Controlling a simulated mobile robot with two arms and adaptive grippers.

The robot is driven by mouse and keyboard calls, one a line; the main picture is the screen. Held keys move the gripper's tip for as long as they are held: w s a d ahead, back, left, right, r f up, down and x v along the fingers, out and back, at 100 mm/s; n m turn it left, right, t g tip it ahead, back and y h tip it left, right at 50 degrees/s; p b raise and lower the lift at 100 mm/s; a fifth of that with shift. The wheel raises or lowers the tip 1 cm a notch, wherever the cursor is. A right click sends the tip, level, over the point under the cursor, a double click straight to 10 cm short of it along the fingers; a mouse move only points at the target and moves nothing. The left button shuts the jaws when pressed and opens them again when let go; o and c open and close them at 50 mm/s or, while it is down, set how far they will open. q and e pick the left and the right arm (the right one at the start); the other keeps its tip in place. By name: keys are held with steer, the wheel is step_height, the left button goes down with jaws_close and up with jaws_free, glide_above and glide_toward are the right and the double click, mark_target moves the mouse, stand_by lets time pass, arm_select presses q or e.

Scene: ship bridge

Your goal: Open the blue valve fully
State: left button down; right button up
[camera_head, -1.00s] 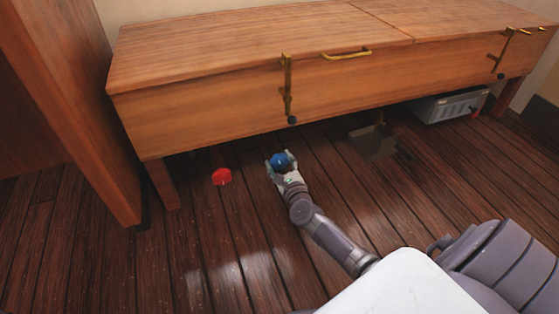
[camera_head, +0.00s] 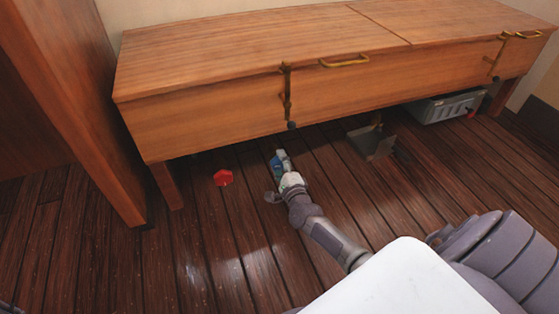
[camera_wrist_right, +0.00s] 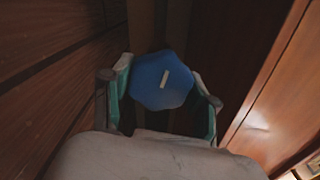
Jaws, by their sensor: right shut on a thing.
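The blue valve (camera_wrist_right: 160,82) is a blue knob with a pale bar mark on its face. In the right wrist view it sits between the two fingers of my right gripper (camera_wrist_right: 160,100), which are shut on its sides. In the head view the right gripper (camera_head: 281,165) reaches low under the front of the wooden bench and mostly hides the blue valve (camera_head: 277,164). My left gripper is not in view.
The wooden bench (camera_head: 210,120) overhangs above. A dark metal bracket (camera_head: 372,141) and a grey box (camera_head: 447,106) are under it to the right. A tall wooden panel (camera_head: 90,110) stands left.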

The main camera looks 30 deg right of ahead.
steer(key=n+p, duration=0.2)
steer(key=n, duration=0.3)
steer(key=shift+n, duration=0.3)
steer(key=n+p, duration=0.2)
steer(key=n, duration=0.3)
steer(key=shift+n, duration=0.3)
steer(key=n+p, duration=0.1)
steer(key=n, duration=0.3)
steer(key=n+p, duration=0.1)
steer(key=n, duration=0.4)
steer(key=shift+n, duration=0.3)
steer(key=o, duration=1.2)
